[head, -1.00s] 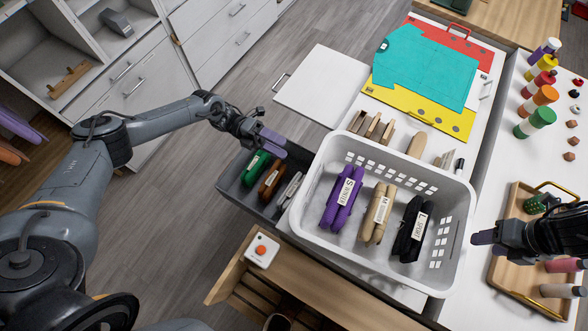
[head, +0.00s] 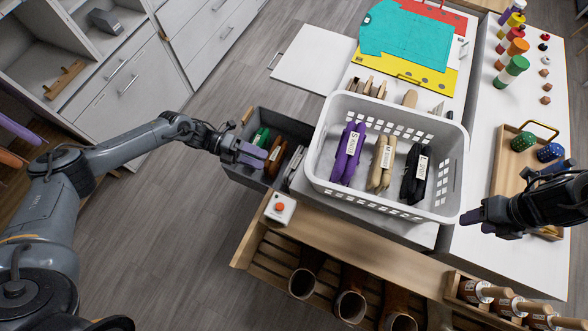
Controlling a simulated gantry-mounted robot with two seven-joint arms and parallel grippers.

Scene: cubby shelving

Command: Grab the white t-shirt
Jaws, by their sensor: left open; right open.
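A folded white item with a label (head: 294,164), which looks like the white t-shirt, stands at the right end of the dark grey bin (head: 241,174), partly hidden by the white basket's edge. A green folded item (head: 260,137) and a brown folded item (head: 275,157) stand to its left in the same bin. My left gripper (head: 253,156) is open and empty, over the bin's left part, left of the brown item and apart from the white one. My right gripper (head: 470,217) is open and empty near the white basket's right corner.
A white perforated basket (head: 322,134) holds labelled purple (head: 347,153), beige (head: 381,163) and black (head: 414,175) folded items. A small box with an orange button (head: 279,208) sits on the wooden bench. Bottles and a wooden tray (head: 508,164) lie right.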

